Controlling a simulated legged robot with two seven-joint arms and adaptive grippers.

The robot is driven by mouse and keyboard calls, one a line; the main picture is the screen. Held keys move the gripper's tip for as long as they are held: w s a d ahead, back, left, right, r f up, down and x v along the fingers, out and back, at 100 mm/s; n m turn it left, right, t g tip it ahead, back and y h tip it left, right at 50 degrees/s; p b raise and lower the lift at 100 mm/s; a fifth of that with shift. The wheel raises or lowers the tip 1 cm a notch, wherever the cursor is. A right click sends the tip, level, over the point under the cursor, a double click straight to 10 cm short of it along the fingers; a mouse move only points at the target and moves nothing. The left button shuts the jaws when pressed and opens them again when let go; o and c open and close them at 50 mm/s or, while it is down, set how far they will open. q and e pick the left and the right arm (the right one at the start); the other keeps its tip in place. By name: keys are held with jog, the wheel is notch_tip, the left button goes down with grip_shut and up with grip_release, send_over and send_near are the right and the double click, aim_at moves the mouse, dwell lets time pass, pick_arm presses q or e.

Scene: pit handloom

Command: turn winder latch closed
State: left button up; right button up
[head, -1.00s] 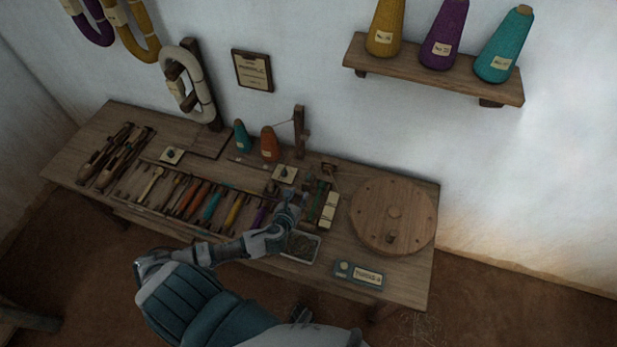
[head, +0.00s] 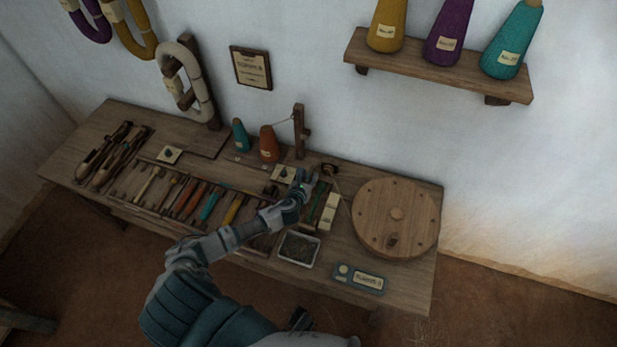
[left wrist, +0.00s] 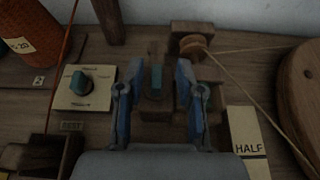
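In the left wrist view a small teal latch piece (left wrist: 157,77) stands on a dark wooden block, beside the winder's small wooden spool (left wrist: 194,46). My left gripper (left wrist: 157,88) is open, with one finger on each side of the teal piece. I see gaps beside it and cannot tell any contact. In the head view my left gripper (head: 304,180) is over the back of the bench, left of the cream blocks, and its hand hides the latch.
A plate with a teal knob (left wrist: 82,84) lies just left of the gripper. A cord runs from the spool past the HALF block (left wrist: 246,146) near the large wooden disc (head: 396,218). A post (head: 299,132), cones and a tray (head: 298,249) stand close by on the bench.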

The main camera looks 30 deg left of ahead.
pick_arm(q)
jog(key=shift+a, duration=0.15)
grip_shut()
jog(key=shift+a+f, duration=0.1)
jog(key=shift+a, duration=0.05)
pick_arm(e)
jog(key=shift+a, duration=0.3)
